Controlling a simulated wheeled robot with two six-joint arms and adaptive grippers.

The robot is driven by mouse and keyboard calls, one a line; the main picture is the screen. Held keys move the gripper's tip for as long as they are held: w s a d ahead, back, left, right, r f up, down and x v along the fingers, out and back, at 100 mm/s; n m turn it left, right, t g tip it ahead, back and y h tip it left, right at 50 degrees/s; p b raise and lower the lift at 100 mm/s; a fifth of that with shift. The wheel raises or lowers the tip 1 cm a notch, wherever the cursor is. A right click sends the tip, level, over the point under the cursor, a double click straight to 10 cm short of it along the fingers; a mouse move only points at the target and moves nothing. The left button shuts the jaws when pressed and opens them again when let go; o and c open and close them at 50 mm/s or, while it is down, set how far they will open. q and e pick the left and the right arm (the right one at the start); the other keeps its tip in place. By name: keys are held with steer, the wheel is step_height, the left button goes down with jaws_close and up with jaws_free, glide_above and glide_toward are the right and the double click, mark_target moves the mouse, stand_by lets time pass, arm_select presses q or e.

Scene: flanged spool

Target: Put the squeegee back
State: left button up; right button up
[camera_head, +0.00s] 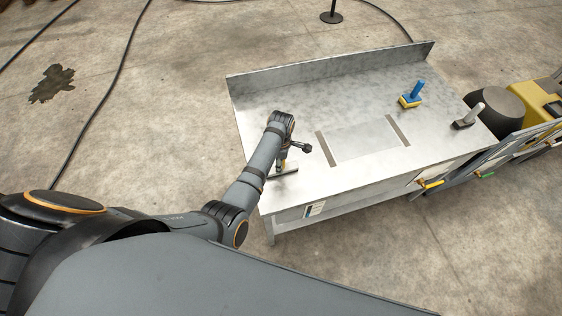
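My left gripper (293,152) is over the left front part of the metal table (260,105). A tool with a grey crossbar (287,171) and a small yellowish part shows just below it; it looks like the squeegee. The wrist hides most of its handle, and I cannot tell whether the fingers are closed on it. One dark finger sticks out to the right. My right gripper is not in view.
A blue-handled tool with a yellow base (411,97) and a pale-handled tool with a dark base (469,116) stand at the table's right. Two dark strips flank a bare panel (362,140) mid-table. A raised lip (335,67) runs along the back.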

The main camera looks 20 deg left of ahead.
arm_select(q)
steer(key=shift+r, duration=0.35)
step_height(320, 180, up, 7)
steer(key=p, duration=0.7)
steer(key=shift+f, duration=0.1)
step_height(320, 180, up, 5)
steer(key=shift+d+f, duration=0.1)
steer(key=shift+f, duration=0.1)
steer(key=shift+r, duration=0.25)
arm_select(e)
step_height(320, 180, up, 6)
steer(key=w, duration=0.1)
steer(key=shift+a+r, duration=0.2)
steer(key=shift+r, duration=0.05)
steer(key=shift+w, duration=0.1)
